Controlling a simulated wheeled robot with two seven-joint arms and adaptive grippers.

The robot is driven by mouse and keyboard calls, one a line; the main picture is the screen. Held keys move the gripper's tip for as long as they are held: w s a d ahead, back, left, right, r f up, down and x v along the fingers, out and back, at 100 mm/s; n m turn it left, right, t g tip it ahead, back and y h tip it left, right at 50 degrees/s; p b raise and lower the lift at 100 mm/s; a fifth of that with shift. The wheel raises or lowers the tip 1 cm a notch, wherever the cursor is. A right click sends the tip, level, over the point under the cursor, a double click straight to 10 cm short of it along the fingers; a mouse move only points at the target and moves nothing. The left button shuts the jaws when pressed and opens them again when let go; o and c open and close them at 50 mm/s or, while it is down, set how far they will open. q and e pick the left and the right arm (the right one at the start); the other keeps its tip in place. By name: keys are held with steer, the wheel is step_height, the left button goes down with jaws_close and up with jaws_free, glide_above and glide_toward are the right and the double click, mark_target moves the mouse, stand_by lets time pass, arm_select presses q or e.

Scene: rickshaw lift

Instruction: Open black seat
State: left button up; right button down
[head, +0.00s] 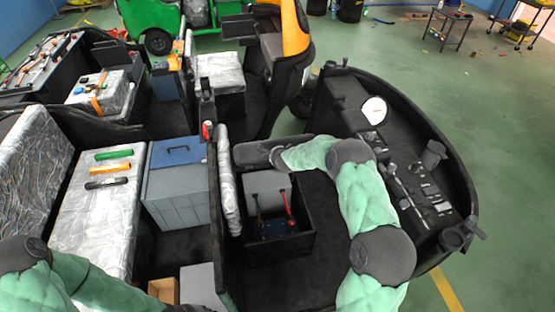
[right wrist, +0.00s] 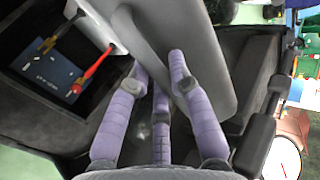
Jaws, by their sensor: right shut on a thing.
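The black seat (head: 252,153) stands raised at the far side of its open black box (head: 305,240). Its grey inner panel (head: 266,187) shows below the cushion in the head view. In the right wrist view the grey panel (right wrist: 190,45) runs between the purple fingers of my right gripper (right wrist: 158,64), which is shut on the seat. In the head view that gripper (head: 275,157) is mostly hidden at the seat's right end. My left arm enters at the lower left, and its gripper is outside the frame.
The box holds a red-handled tool (head: 289,203), a yellow-handled tool (head: 259,208) and a blue thing (right wrist: 62,80). A dashboard (head: 410,180) curves along the right. A grey cooler (head: 177,195) with a blue lid and a wrapped seat (head: 100,215) are at the left.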

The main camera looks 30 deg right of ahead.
steer(key=shift+w+d+r, duration=0.1)
steer(key=shift+w+r, duration=0.2)
steer(key=shift+w, duration=0.05)
steer(key=c, duration=1.4)
jaws_free()
steer(key=shift+s, duration=0.15)
steer(key=v, duration=1.2)
steer(key=shift+r, duration=0.1)
